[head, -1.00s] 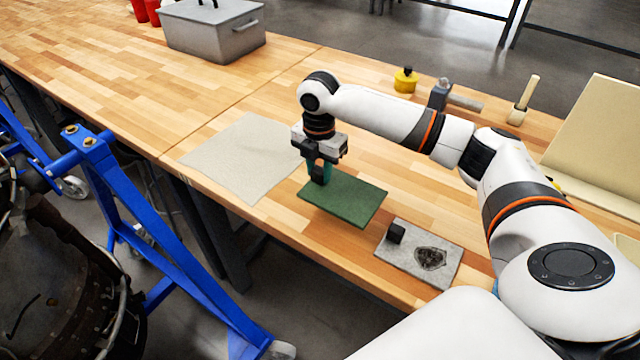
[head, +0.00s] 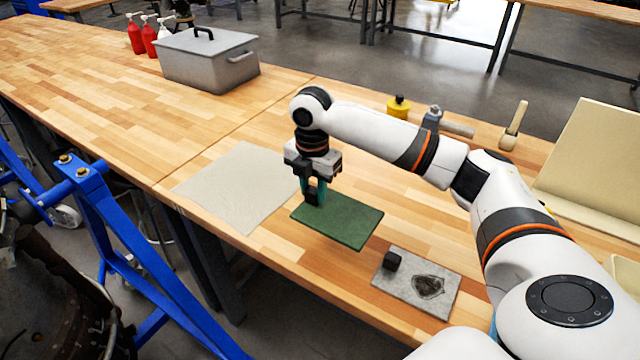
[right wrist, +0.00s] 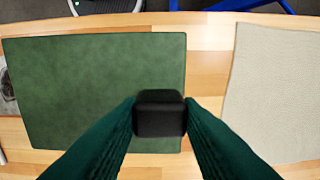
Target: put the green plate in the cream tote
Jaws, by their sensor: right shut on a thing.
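The green plate (head: 345,222) is a flat dark green rectangle with a black knob (right wrist: 160,115) near one edge. My right gripper (head: 311,192) is shut on that knob and points down. The plate appears slightly above the wooden bench, roughly level. In the right wrist view the plate (right wrist: 90,85) spreads to the left of the knob, between my green fingers. My left gripper is not in view.
A grey plate (head: 440,305) with a black knob and dark patch lies near the bench's front edge. A beige mat (head: 230,185) lies left. A yellow pot (head: 398,108), a grey clamp-like tool (head: 432,118) and a mallet (head: 514,125) stand behind my arm. A grey lidded box (head: 205,65) is far left.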

